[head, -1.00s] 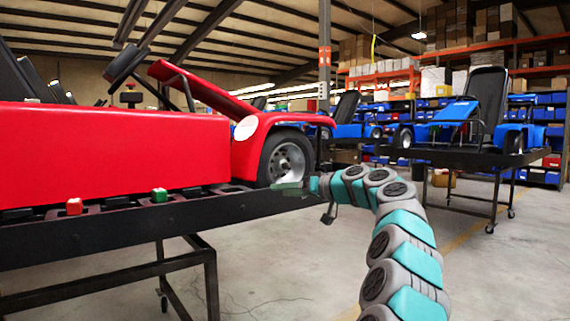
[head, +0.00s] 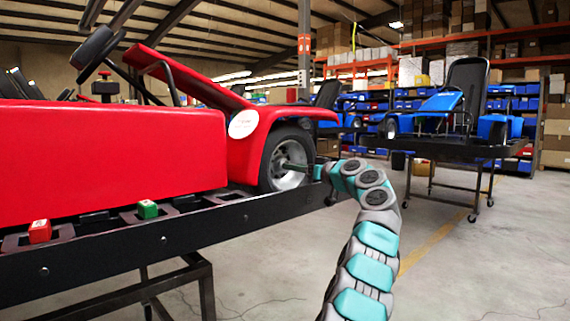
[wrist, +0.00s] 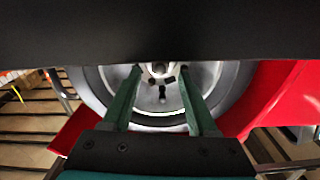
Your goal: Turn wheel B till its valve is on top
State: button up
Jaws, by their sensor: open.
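A black-tyred wheel with a grey metal rim (head: 289,163) sits under the red front fender of the kart on the near stand. I cannot read a letter on it, so I cannot tell if it is wheel B. My gripper (head: 293,166) is in front of this wheel's rim. In the wrist view the open fingers (wrist: 160,72) reach toward the rim (wrist: 160,110), one on each side of the hub area, with nothing seen between them. I cannot tell whether they touch it. A dark band hides part of the wheel there. I cannot make out the valve.
The red kart (head: 110,150) rests on a black stand (head: 180,232). A red block (head: 40,231) and a green block (head: 148,209) sit on its rail. A blue kart (head: 440,105) stands on another stand at the back right. The floor between is clear.

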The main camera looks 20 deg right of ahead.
aim_at(279, 164)
jog(key=shift+p+x, duration=0.75)
jog(key=shift+x, duration=1.55)
jog(key=shift+c, duration=0.2)
grip_shut()
